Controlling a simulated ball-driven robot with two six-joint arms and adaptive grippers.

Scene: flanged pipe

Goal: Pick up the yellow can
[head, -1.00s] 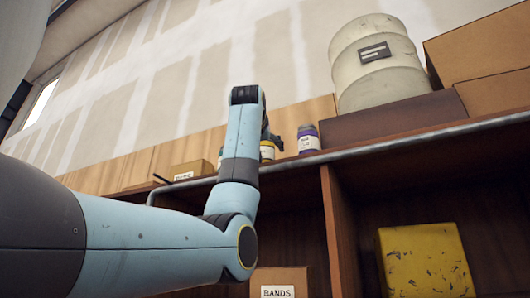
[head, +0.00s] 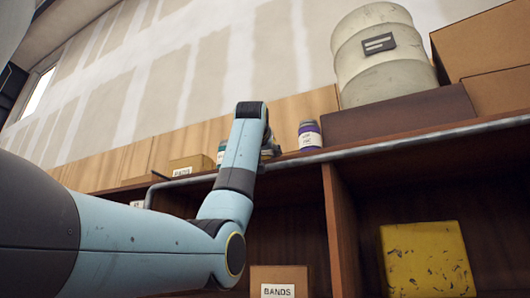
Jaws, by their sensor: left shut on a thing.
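My left arm reaches up from the left to the top of the shelf. My left gripper (head: 271,142) is shut on the yellow can (head: 267,154), at the shelf's upper front edge. Only a small part of the can, with a pale label, shows beside and below the gripper; the wrist and fingers hide the rest. I cannot tell whether the can is clear of the shelf top. My right gripper is not in view.
A purple can (head: 310,136) stands close to the right of the gripper. Another small can (head: 221,153) and a labelled cardboard box (head: 192,165) are to the left. A metal rail (head: 390,145) runs along the shelf edge. A large pale drum (head: 385,58) stands at right.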

